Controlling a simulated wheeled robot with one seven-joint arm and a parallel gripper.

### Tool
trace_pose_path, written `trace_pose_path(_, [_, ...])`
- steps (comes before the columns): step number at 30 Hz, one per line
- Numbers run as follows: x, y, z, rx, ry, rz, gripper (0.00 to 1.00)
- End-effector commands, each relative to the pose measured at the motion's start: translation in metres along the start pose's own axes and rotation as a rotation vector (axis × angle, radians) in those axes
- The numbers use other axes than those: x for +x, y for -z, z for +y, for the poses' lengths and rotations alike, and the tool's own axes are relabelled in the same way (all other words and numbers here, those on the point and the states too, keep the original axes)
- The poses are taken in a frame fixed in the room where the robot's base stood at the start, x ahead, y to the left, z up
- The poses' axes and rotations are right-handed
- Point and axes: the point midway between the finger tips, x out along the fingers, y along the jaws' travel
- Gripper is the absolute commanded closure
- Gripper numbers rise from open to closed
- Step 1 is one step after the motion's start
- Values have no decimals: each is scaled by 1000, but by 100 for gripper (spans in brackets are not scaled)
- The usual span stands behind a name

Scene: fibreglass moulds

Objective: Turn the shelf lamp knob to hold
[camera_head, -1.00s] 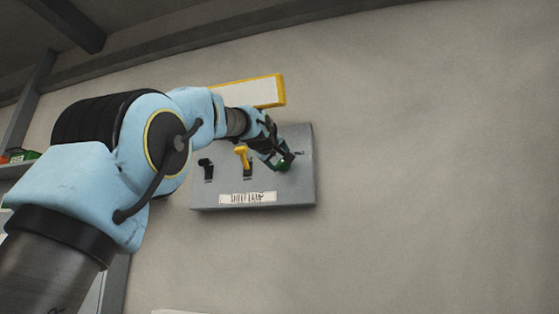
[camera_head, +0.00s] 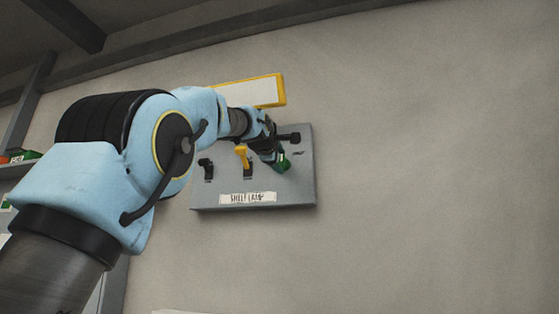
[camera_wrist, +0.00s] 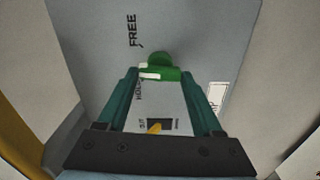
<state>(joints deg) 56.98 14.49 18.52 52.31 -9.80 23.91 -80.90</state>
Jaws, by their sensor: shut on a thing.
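The grey panel (camera_head: 300,190) on the wall carries a white "SHELF LAMP" label (camera_head: 248,198). Its green knob (camera_head: 284,164) is at the panel's right side. My gripper (camera_head: 277,158) is at the knob, turned at an angle. In the wrist view the green knob (camera_wrist: 160,66) sits between the tips of my teal fingers, which are shut on it. A white mark (camera_wrist: 151,74) shows on the knob's left lower side, close to the partly hidden "HOLD" lettering (camera_wrist: 139,90). The "FREE" lettering (camera_wrist: 132,30) is farther up and clear of the fingers.
A yellow lever (camera_head: 241,156) and a black switch (camera_head: 206,168) are on the panel left of the knob. A yellow-edged white sign (camera_head: 262,92) is above the panel, partly behind my arm. The wall (camera_head: 430,150) to the right is bare.

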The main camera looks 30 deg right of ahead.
Motion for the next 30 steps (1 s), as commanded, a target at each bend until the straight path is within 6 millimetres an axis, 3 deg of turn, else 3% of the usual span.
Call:
trace_pose_path(18, [0,0,-1,-571,1,1,88])
trace_pose_path(30, [0,0,-3,-815,3,2,88])
